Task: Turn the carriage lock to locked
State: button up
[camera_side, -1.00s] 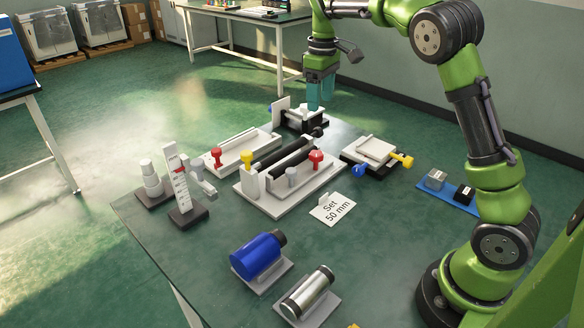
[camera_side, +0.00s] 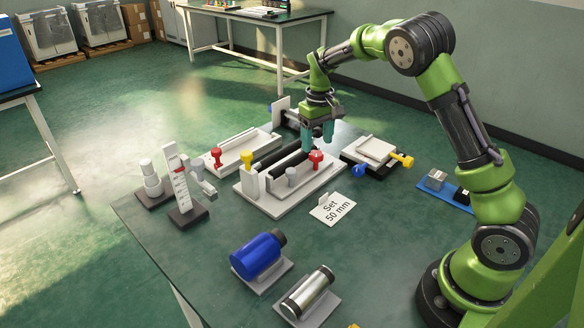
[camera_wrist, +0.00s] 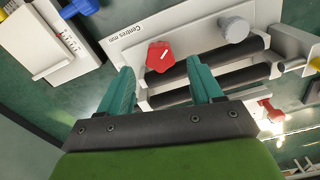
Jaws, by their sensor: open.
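A red knob (camera_side: 316,157) stands at the right end of a pale fixture (camera_side: 268,206) with two dark rollers (camera_wrist: 215,82). In the wrist view the red knob (camera_wrist: 160,55) shows a short white mark on top, beside the printed word "Centres". No label in view names the carriage lock, and the knob's locked or unlocked state cannot be read. My gripper (camera_side: 318,135) points down just above the red knob. In the wrist view my gripper (camera_wrist: 162,75) is open, with its fingers on either side below the knob, apparently not touching it.
A grey knob (camera_wrist: 234,28) and a yellow knob (camera_side: 247,158) are on the same fixture. A block with blue and yellow handles (camera_side: 375,152) stands to the right. A "Set 50 mm" card (camera_side: 332,209) lies in front. A blue cylinder (camera_side: 257,255) rests nearer the camera.

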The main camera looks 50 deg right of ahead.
aim_at(317, 153)
notch_tip(317, 153, down, 4)
jog(key=shift+r, duration=0.15)
jog(key=n, duration=0.4)
jog(key=shift+r+n, duration=0.1)
jog(key=shift+n, duration=0.2)
notch_tip(317, 153, up, 16)
jog(key=r, duration=0.1)
jog(key=s+a+m+t+y, duration=0.1)
jog(key=s+a+m+t, duration=0.2)
jog(key=s+a, duration=0.4)
jog(key=s+a+m+t+y, duration=0.1)
jog(key=s+a+m+t, duration=0.2)
jog(key=s+a, duration=0.5)
jog(key=shift+s+f+m+t, duration=0.2)
jog(key=shift+s+m+t, duration=0.1)
jog(key=shift+s, duration=3.4)
